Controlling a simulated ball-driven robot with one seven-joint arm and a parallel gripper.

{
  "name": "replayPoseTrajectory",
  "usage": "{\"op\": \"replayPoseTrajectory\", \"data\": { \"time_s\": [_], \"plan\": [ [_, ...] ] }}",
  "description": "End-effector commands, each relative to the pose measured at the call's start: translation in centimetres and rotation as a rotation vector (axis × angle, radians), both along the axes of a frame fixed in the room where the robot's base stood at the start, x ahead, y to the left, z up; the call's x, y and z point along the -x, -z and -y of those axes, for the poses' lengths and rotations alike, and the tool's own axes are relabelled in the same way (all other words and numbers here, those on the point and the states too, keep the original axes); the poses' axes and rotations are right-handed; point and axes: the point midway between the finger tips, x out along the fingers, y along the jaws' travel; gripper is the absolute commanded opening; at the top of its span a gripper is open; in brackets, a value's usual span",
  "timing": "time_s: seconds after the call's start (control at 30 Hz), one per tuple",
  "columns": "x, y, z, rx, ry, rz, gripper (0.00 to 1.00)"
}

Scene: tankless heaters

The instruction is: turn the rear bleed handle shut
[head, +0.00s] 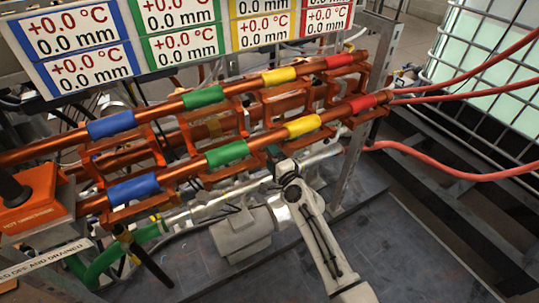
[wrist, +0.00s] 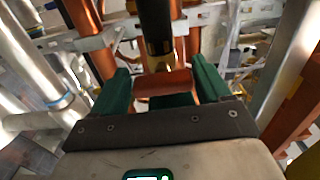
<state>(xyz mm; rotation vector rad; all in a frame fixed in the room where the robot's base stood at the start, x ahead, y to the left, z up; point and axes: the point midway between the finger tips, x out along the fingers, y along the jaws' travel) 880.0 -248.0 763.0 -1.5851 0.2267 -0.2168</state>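In the wrist view, a black handle with a brass collar (wrist: 157,28) stands just beyond the two green fingers of my gripper (wrist: 160,82), roughly in line with the gap. The fingers are apart, with no part of the handle clearly held between them. A copper-coloured piece shows in the gap behind. In the head view, my gripper (head: 274,154) is at the lower copper pipe, near the yellow and green bands; the handle there is hidden. Another black handle (head: 151,262) with a yellow part slants down at the lower left.
Two copper pipes (head: 240,155) with coloured bands and brackets run across the rack, close around my gripper. Display panels (head: 190,30) hang above. Red hoses (head: 455,160) leave to the right. An orange box (head: 30,195) sits at left.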

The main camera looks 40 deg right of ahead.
Motion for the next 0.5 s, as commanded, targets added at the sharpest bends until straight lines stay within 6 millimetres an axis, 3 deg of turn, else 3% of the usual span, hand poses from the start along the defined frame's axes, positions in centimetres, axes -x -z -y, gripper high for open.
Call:
{"op": "replayPoseTrajectory", "data": {
  "time_s": [0.27,0.5],
  "plan": [
    [0.1,-0.1,-0.1,0.001,-0.001,0.001,0.77],
    [3.0,-0.1,-0.9,0.002,-0.002,-0.002,0.77]
  ]
}}
